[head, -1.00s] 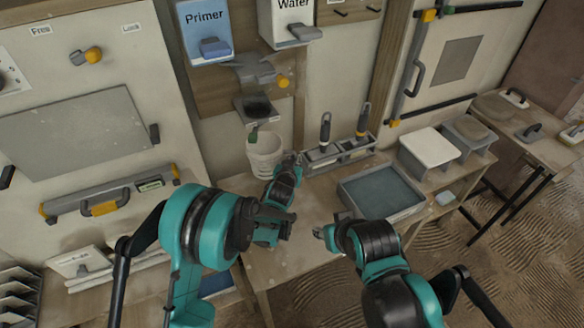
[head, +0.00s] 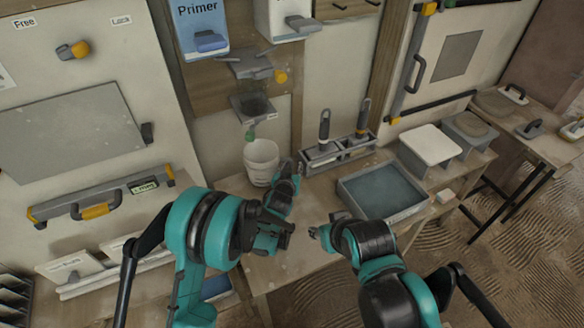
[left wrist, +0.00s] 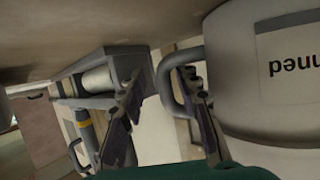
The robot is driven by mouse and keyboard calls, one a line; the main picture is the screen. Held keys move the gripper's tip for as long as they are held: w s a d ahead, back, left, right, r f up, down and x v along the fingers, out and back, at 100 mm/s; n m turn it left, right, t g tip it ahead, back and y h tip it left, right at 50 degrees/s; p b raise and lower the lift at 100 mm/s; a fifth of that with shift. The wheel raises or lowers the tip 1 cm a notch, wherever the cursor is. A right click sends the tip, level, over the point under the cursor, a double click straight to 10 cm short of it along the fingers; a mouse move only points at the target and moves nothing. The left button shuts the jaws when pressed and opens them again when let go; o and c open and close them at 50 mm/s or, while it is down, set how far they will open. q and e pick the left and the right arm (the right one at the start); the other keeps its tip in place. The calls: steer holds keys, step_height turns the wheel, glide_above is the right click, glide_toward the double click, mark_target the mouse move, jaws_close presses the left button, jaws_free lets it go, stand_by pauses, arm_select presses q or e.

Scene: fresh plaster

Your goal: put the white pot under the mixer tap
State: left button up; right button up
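The white pot (head: 261,163) is upright at the bench's back edge, just below and slightly right of the green-tipped spout (head: 250,134) of the grey mixer (head: 252,108). A gap shows between spout and rim. My left gripper (head: 284,186) is at the pot's right front. In the left wrist view, the pot (left wrist: 265,90) appears upside down, part of its label showing. Its grey handle (left wrist: 167,90) lies between my left fingers (left wrist: 165,105), which stand apart, with a gap beside the left finger. My right gripper (head: 326,233) is over the bench's front, apart from everything; its opening is unclear.
A tool rack (head: 338,153) stands right of the pot, close to my left gripper. A grey-blue tray (head: 428,208) lies further right. Primer (head: 200,28) and Water (head: 283,15) dispensers hang above. Bare bench (head: 235,183) shows left of the pot.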

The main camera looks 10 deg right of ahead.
arm_select(q)
steer(key=shift+r+p, duration=0.3)
steer(key=shift+p, duration=0.05)
steer(key=p+v, duration=0.3)
steer(key=v, duration=0.9)
steer(key=s+a+r+n+g+y, duration=0.1)
steer(key=s+a+r+y, duration=0.1)
steer(key=a+r, duration=0.5)
steer(key=s+a+r+n+g+y, duration=0.1)
steer(key=s+a+r+n+y, duration=0.1)
steer(key=a, duration=0.9)
steer(key=s+a+r+g, duration=0.1)
steer(key=s+a, duration=0.5)
steer(key=s, duration=0.3)
steer(key=s+a+r+n+g+y, duration=0.1)
steer(key=s+a+g, duration=0.1)
steer(key=s+a, duration=0.5)
steer(key=s, duration=0.3)
steer(key=shift+n, duration=0.3)
